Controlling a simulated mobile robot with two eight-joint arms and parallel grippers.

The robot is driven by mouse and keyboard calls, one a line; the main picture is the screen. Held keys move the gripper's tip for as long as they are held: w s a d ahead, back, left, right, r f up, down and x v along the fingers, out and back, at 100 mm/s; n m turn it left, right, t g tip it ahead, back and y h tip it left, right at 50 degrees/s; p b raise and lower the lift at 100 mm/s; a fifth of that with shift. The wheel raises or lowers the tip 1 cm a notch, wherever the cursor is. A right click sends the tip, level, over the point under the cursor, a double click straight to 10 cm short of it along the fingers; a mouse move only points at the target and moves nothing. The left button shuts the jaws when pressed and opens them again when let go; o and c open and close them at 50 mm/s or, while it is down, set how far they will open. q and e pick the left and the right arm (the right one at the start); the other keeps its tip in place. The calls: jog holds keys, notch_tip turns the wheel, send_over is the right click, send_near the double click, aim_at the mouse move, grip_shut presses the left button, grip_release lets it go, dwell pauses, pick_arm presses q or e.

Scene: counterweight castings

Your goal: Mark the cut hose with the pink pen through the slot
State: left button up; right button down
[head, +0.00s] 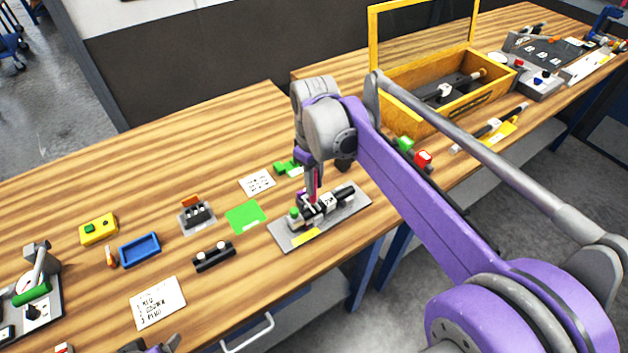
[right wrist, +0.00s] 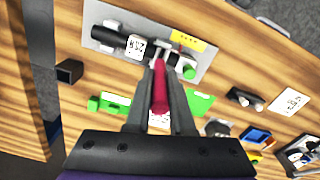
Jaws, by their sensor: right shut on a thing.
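My right gripper (head: 313,188) is shut on the pink pen (right wrist: 160,88), which shows as a dark pink shaft between the fingers in the right wrist view. The pen's far end reaches a grey fixture plate (head: 291,239), over the small parts along its middle. A black cylindrical piece (head: 345,193), perhaps the hose, lies on this plate; it also shows in the right wrist view (right wrist: 107,36). The fingertips hide the slot and the pen's tip, so I cannot tell whether they touch. Only a bit of my left gripper (head: 150,345) shows at the bottom edge.
The plate carries a green knob (head: 294,212) and a yellow label (head: 306,236). A green mat (head: 246,216), a blue tray (head: 139,250), a yellow block (head: 98,229) and a white card (head: 158,303) lie to the left. A yellow wooden box (head: 418,118) stands behind my right arm.

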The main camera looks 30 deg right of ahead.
pick_arm(q)
jog(key=shift+s+f+b, duration=0.2)
jog(key=shift+f+b, duration=0.25)
jog(key=shift+f, duration=0.1)
pick_arm(e)
jog(key=shift+f, duration=0.8)
dwell(0.3)
pick_arm(q)
jog(key=shift+r, duration=0.1)
pick_arm(e)
jog(key=shift+r, duration=0.1)
dwell(0.4)
pick_arm(q)
jog(key=shift+w+r+p, duration=0.4)
jog(key=shift+r+p, duration=0.2)
jog(key=shift+r, duration=0.25)
jog(key=shift+w+r+p, duration=0.4)
jog(key=shift+r+p, duration=0.25)
jog(key=shift+r, duration=0.25)
jog(key=shift+w+r+p, duration=0.4)
jog(key=shift+r+p, duration=0.2)
jog(key=shift+r, duration=0.25)
pick_arm(e)
jog(key=shift+r, duration=3.45)
pick_arm(q)
jog(key=shift+s, duration=0.1)
jog(key=shift+d, duration=0.1)
pick_arm(e)
jog(key=shift+w+d, duration=0.1)
